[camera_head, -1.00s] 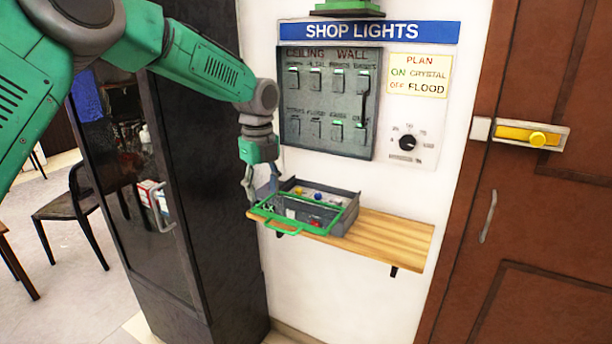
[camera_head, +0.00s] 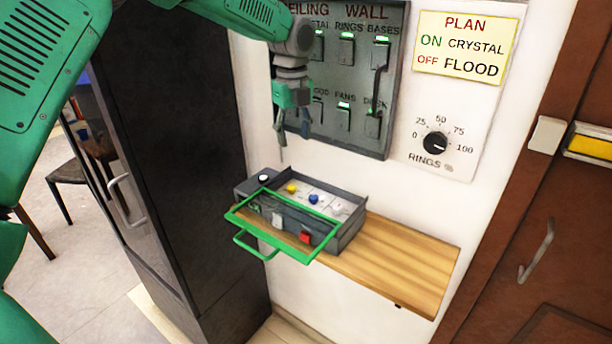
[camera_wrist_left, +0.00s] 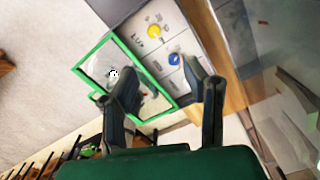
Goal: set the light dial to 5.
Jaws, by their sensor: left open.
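My left gripper (camera_head: 293,146) points down in front of the panel's lower left, well left of the dial and above the control box. It is open and empty, and touches nothing that I can see. In the left wrist view the two fingers (camera_wrist_left: 165,88) stand apart over the box.
A grey control box (camera_head: 345,236) with a green guard frame (camera_head: 248,250), coloured buttons and a red switch rests on a wooden shelf (camera_head: 400,262) below. The switch panel (camera_head: 345,148) has several levers. A brown door (camera_head: 545,250) is at right, a dark cabinet (camera_head: 175,170) at left.

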